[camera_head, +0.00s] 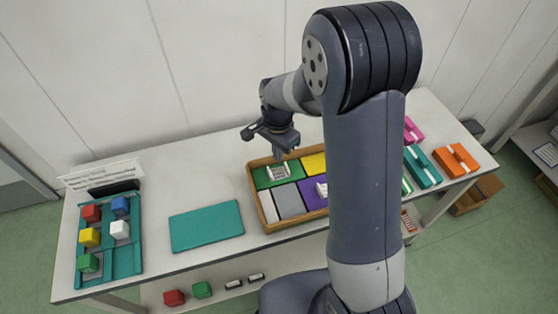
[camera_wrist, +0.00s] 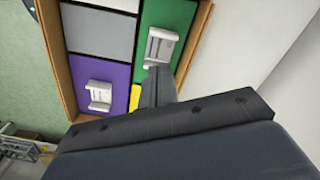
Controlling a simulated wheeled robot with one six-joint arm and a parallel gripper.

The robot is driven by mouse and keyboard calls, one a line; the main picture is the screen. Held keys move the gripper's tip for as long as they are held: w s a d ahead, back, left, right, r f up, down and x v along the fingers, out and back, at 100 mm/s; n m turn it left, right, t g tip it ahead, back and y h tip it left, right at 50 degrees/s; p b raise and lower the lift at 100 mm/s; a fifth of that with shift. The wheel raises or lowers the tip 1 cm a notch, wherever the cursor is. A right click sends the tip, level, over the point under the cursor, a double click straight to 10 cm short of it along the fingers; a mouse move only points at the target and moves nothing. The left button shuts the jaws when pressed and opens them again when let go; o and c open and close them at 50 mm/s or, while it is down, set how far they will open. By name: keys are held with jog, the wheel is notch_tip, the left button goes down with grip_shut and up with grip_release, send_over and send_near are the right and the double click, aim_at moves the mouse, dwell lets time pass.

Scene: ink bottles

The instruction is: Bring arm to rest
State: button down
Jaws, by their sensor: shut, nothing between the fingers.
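My gripper (camera_head: 279,154) is shut and empty. In the head view it points down above the back edge of the wooden tray (camera_head: 262,222), near the green compartment (camera_head: 262,180). In the wrist view its closed fingertips (camera_wrist: 156,90) show in front of the tray, beside a pale slotted holder (camera_wrist: 161,47) on the green section. My arm rises in front of the table in the head view and hides the right part of the tray.
A teal rack (camera_head: 126,262) with several coloured cubes stands at the left, beside a flat teal mat (camera_head: 207,226). Teal (camera_head: 423,167) and orange (camera_head: 456,161) blocks lie at the right. A white wall (camera_head: 215,60) rises behind the table. Cubes lie on a lower shelf.

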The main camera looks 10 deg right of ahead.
aim_at(278, 173)
jog(key=shift+f, duration=0.1)
notch_tip(278, 173, down, 7)
jog(key=b, duration=0.5)
jog(key=shift+r, duration=0.2)
